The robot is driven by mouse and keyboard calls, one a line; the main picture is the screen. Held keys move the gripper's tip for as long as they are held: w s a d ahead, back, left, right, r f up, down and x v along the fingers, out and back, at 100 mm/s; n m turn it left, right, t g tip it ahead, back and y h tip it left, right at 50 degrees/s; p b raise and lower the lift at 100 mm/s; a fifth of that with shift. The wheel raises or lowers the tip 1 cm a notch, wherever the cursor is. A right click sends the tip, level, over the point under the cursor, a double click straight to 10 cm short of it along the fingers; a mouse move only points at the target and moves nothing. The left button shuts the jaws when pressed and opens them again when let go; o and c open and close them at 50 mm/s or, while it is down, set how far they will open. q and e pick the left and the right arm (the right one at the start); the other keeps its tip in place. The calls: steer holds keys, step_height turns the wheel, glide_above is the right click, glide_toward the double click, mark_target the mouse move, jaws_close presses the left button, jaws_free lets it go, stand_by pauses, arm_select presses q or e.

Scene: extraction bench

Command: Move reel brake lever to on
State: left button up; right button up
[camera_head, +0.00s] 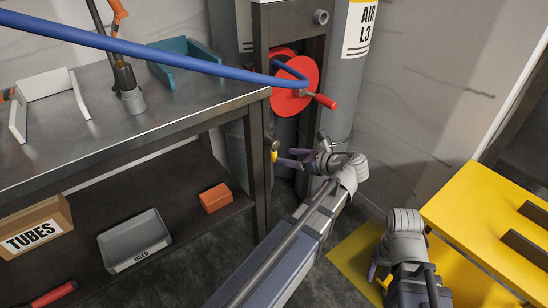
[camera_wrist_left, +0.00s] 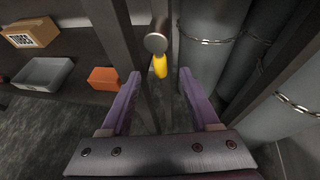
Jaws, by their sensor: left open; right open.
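The reel brake lever (camera_head: 274,153) has a yellow tip and a grey metal pivot, and sits on the dark post below the red hose reel (camera_head: 296,85). In the left wrist view the lever (camera_wrist_left: 160,66) hangs down from its round pivot, between and beyond the fingertips. My left gripper (camera_head: 284,157) has purple fingers, is open and empty, and points at the lever from its right side. I see no contact with it. My right gripper (camera_head: 379,274) is low at the right, away from the lever. Its fingers are partly hidden by its wrist.
A blue hose (camera_head: 150,50) runs across to the reel. Grey gas cylinders (camera_wrist_left: 211,50) stand close behind, chained. The steel bench (camera_head: 150,118) is at left, with an orange box (camera_head: 215,197) and a grey bin (camera_head: 135,240) on its lower shelf. A yellow cart (camera_head: 480,220) is at right.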

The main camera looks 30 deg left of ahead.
mark_target(277, 155)
arm_select(q)
steer(key=b+x, duration=0.2)
steer(key=x, duration=0.5)
steer(key=shift+a+f, duration=0.1)
steer(key=shift+c, duration=0.4)
jaws_close()
